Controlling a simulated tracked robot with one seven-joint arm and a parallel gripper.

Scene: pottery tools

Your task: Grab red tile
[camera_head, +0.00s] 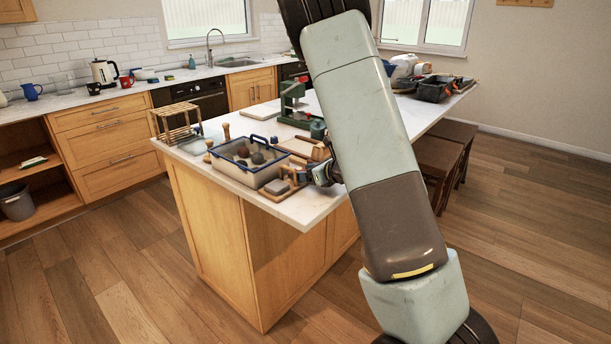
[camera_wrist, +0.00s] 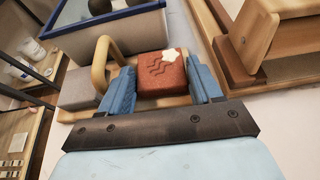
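The red tile (camera_wrist: 160,76) is a small reddish-brown block with wavy grooves and a cream star-shaped mark. It lies on a wooden board with a curved wooden handle (camera_wrist: 102,62). In the wrist view the two blue fingers of my gripper (camera_wrist: 161,84) stand apart, one at each side of the tile, very close to it. I cannot tell whether they touch it. In the head view my gripper (camera_head: 322,173) is low over the front edge of the island, and the tile is hard to make out there.
A grey block (camera_wrist: 82,88) lies left of the tile. A blue-rimmed bin (camera_head: 247,173) with dark round lumps stands beside the board. A wooden tool (camera_wrist: 255,38) is close on the right. A wooden rack (camera_head: 176,123) and a green press (camera_head: 293,102) stand farther back on the island.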

